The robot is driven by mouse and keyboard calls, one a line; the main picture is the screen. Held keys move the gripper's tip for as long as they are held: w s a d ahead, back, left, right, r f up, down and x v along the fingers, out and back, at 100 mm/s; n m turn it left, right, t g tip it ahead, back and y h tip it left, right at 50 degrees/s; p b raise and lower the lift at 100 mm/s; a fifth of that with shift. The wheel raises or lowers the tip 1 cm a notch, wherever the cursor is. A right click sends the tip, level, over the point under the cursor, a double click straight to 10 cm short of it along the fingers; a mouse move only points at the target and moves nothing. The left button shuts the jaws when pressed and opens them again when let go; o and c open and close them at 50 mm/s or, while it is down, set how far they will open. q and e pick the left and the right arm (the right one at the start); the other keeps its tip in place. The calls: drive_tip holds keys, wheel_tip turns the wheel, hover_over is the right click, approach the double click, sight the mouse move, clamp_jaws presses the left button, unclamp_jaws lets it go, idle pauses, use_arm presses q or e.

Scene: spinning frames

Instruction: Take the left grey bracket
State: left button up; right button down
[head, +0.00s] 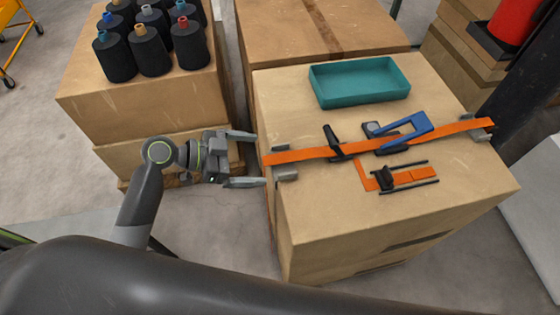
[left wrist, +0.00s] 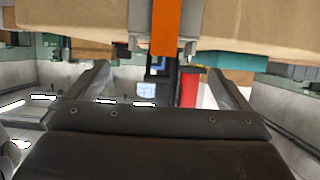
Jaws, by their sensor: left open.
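The left grey bracket (head: 287,176) sits at the left edge of the cardboard box top, with the orange strap (head: 310,154) running over its middle. Its grey ends show on both sides of the strap. In the left wrist view the bracket (left wrist: 187,46) hangs at the box edge with the strap between its two ends. My left gripper (head: 258,160) is open and empty, just left of the bracket, its fingers pointing at it and apart from it. A second grey bracket (head: 481,136) is at the strap's right end. My right gripper is not in view.
A teal tray (head: 360,98) stands at the back of the box (head: 330,220). A black buckle, a blue-handled tool (head: 405,131) and a black-and-orange piece (head: 407,176) lie on or near the strap. Boxes with black spools (head: 150,50) stand at the back left.

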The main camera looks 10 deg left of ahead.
sight(274, 164)
use_arm(q)
drive_tip(key=shift+p+x, duration=0.75)
drive_tip(key=shift+x, duration=2.45)
drive_tip(key=shift+a+f, duration=0.1)
drive_tip(key=shift+a, duration=0.05)
drive_tip(key=c, duration=0.9)
drive_tip(key=shift+w, duration=0.1)
